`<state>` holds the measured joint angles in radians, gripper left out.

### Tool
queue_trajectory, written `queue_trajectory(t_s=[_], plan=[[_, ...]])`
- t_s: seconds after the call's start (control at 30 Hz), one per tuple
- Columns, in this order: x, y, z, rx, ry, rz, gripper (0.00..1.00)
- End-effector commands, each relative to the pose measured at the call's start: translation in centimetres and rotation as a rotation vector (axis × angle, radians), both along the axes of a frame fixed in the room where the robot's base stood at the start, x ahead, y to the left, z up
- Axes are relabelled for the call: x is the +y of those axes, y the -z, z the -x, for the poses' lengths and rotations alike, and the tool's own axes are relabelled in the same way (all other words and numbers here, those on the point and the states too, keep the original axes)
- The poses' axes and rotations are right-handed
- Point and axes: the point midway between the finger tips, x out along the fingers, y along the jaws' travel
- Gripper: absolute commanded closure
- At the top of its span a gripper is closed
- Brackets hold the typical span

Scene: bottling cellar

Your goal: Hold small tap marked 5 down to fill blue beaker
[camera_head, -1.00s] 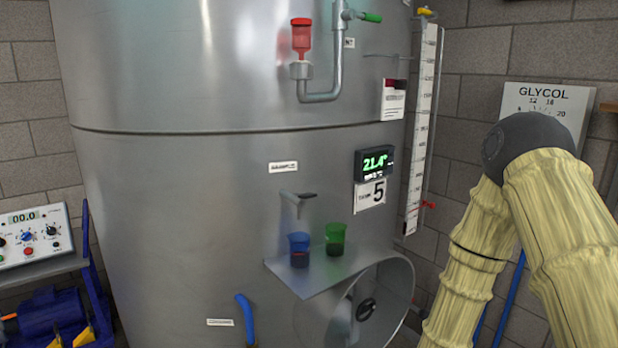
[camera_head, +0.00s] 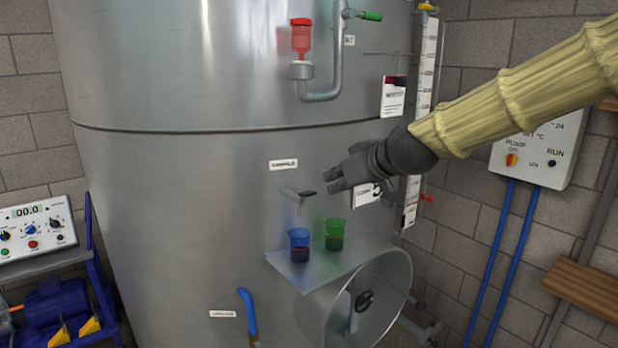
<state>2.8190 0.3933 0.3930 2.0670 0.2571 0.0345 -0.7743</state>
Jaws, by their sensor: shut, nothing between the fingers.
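The small tap (camera_head: 298,194) sticks out of the steel tank (camera_head: 180,190) below a small white label, with a dark lever at its right end. The blue beaker (camera_head: 299,246) stands upright on the shelf below the tap, with dark red liquid in its lower part. My gripper (camera_head: 330,182) is shut and empty, just right of the tap's lever and slightly above it. It looks close to the lever, but I cannot tell whether they touch. My gripper hides the digital display and most of the card marked 5 (camera_head: 367,193).
A green beaker (camera_head: 334,234) stands right of the blue one on the metal shelf (camera_head: 290,268). A round open manway (camera_head: 365,298) is below. A red-capped fitting with a bent pipe (camera_head: 324,95) is above. A level gauge (camera_head: 424,90) and glycol panel (camera_head: 540,150) are at right.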

Motion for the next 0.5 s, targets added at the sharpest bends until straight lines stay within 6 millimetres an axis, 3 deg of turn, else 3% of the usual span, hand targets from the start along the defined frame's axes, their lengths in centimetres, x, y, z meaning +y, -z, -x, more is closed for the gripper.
queue_trajectory(t_s=[0.03,0.1,0.2,0.5], plan=[[0.2,-2.3,0.2,-0.025,-0.014,-0.005,1.0],[0.5,-4.5,0.5,-0.052,-0.029,-0.007,1.0],[0.7,-6.2,0.7,-0.073,-0.043,-0.008,1.0],[0.8,-6.9,0.9,-0.082,-0.05,-0.007,1.0]])
